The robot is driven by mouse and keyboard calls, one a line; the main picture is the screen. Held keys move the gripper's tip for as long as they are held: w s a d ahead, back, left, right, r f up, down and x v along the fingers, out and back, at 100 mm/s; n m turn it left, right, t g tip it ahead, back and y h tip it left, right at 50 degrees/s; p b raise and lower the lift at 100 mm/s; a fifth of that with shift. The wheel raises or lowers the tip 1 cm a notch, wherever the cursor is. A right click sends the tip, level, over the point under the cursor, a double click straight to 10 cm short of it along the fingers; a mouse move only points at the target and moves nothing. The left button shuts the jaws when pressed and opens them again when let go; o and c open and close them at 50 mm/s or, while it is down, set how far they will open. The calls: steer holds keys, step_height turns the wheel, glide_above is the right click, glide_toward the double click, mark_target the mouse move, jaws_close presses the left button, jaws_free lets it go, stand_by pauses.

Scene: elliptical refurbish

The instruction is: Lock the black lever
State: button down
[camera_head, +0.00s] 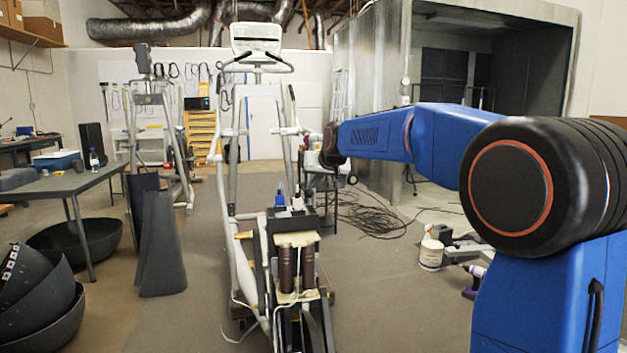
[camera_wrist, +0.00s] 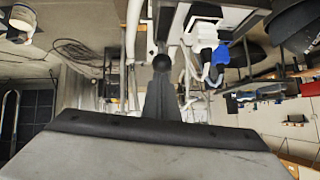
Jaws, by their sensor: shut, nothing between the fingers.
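The elliptical machine (camera_head: 240,170), with pale uprights, a console and a black box at its near end, stands mid-picture in the head view. In the wrist view my gripper (camera_wrist: 162,84) shows as a dark tapered shape with its fingers together and empty. A small round black knob (camera_wrist: 162,62) shows just beyond the fingertips and looks like the end of the black lever. I cannot tell whether the fingers touch it. The lever's shaft is not clearly visible. In the head view my gripper is hidden behind my arm's far joint.
Blue and white bottles (camera_head: 280,199) stand on the machine's near end. They also show in the wrist view (camera_wrist: 208,36). A grey table (camera_head: 75,183) stands at left.

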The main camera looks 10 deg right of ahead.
steer(key=shift+f, duration=0.25)
steer(key=w+r+v, duration=0.2)
steer(key=v, duration=1.1)
steer(key=shift+d+r, duration=0.2)
steer(key=shift+r, duration=0.1)
steer(key=s+d+f+g, duration=0.1)
steer(key=s+f+g, duration=0.1)
steer(key=s+f, duration=0.9)
steer(key=s+d+f+g+h, duration=0.1)
steer(key=s+d+f, duration=0.1)
steer(key=s+f, duration=0.9)
steer(key=s+d+f+g, duration=0.1)
steer(key=s+f, duration=1)
steer(key=s, duration=1.2)
steer(key=shift+s+d+f+n+g, duration=0.15)
steer(key=shift+s+f+n+g, duration=0.2)
steer(key=shift+g, duration=0.45)
